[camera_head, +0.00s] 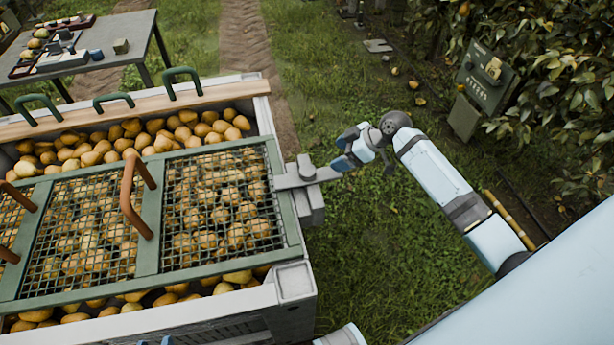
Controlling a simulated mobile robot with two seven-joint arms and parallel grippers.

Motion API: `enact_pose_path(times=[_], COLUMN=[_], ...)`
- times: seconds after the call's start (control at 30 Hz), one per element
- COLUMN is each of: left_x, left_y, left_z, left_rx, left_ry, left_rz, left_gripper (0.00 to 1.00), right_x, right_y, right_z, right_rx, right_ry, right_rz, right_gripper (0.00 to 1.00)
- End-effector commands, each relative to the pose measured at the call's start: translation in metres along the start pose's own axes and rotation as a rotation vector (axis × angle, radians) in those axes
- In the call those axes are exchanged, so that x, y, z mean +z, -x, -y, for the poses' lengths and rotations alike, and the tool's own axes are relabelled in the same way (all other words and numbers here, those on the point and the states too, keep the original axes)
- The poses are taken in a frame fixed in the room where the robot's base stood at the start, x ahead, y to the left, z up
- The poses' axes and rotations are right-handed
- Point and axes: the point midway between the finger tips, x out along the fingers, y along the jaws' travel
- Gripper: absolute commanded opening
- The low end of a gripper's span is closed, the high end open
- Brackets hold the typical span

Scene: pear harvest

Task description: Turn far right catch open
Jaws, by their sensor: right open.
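The far right catch (300,178) is a grey metal block with a flat lever on the right side of the pear bin (293,280). Its lever sticks out to the right, away from the bin, and its inner end reaches the green frame of the mesh lid (150,220). My right gripper (343,150) is open, with blue fingertips right by the lever's outer end. I cannot tell whether a fingertip touches the lever. The fingers hold nothing that I can see.
The bin is full of pears under the lid, which has brown handles (133,200). A wooden board (140,104) with green handles lies across the far end. A grey table (140,40) stands at the far left. A green box (486,78) stands by the trees.

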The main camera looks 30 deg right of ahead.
Motion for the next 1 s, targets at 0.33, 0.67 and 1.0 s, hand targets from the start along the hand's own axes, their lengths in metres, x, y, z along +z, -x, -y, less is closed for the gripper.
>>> enact_pose_path(times=[0.33, 0.67, 1.0], left_x=[0.000, 0.001, -0.003], left_y=[-0.003, -0.005, -0.003], left_z=[-0.002, -0.004, -0.005], left_rx=[0.008, 0.015, 0.017], left_ry=[0.007, 0.013, 0.014], left_rz=[-0.019, -0.031, -0.040], left_gripper=[0.43, 0.43, 0.43], right_x=[0.000, 0.000, 0.000], right_y=[-0.068, -0.122, -0.133], right_z=[0.001, 0.001, 0.001], right_rx=[-0.002, 0.000, 0.002], right_ry=[-0.004, -0.003, -0.001], right_rz=[-0.003, -0.001, 0.001], right_gripper=[0.78, 0.78, 0.78])
